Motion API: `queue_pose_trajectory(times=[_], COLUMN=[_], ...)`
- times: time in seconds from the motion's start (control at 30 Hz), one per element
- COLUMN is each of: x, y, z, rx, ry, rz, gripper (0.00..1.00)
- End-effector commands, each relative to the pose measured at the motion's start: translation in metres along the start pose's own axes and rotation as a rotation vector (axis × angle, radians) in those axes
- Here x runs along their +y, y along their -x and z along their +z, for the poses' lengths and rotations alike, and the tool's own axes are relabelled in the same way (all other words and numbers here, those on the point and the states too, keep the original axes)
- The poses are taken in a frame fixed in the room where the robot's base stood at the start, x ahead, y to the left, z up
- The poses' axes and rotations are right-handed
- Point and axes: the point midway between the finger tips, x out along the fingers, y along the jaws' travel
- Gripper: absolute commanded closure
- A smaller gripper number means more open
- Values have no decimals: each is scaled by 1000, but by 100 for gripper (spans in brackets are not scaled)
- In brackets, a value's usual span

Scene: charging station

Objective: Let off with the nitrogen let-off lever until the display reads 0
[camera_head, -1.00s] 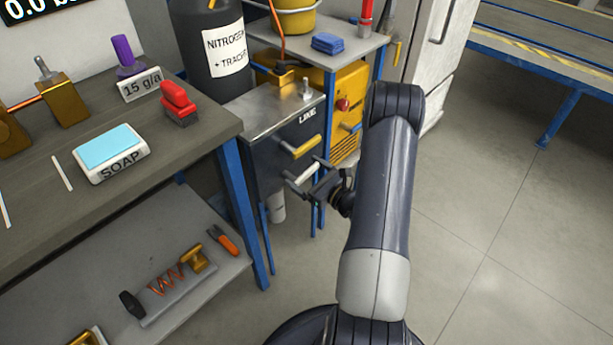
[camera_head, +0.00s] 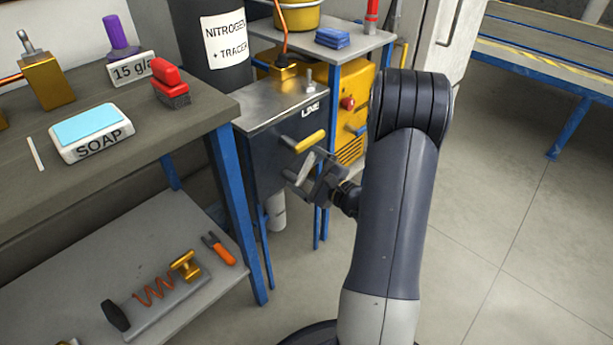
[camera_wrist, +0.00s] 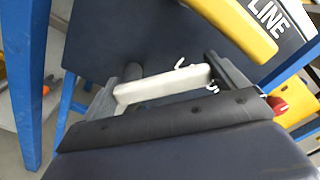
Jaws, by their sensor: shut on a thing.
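Below that is a pale lever (camera_head: 306,166). My gripper (camera_head: 307,180) is at the pale lever, below the yellow one. In the wrist view the pale lever (camera_wrist: 165,85) lies between my two fingers, which are shut on it; the yellow handle (camera_wrist: 235,28) crosses above, apart from them. The nitrogen bottle (camera_head: 225,45) stands behind the box. No lever's name can be read. The display is out of view.
The bench (camera_head: 195,130) holds soap (camera_head: 92,135) and a red brush (camera_head: 170,85). Its blue leg (camera_head: 240,215) stands left of the box. A yellow machine (camera_head: 352,115) stands behind to the right. The floor (camera_head: 480,220) right of my arm is clear.

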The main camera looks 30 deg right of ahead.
Motion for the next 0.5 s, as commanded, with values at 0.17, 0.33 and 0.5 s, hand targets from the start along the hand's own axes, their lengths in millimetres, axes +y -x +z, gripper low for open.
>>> queue_pose_trajectory(times=[0.17, 0.33, 0.5], x=[2, 2, 2], y=[0, 0, 0], z=[1, 2, 2], rx=[1, 2, 2], ry=[46, 62, 63], rz=[2, 2, 2], gripper=[48, 48, 48])
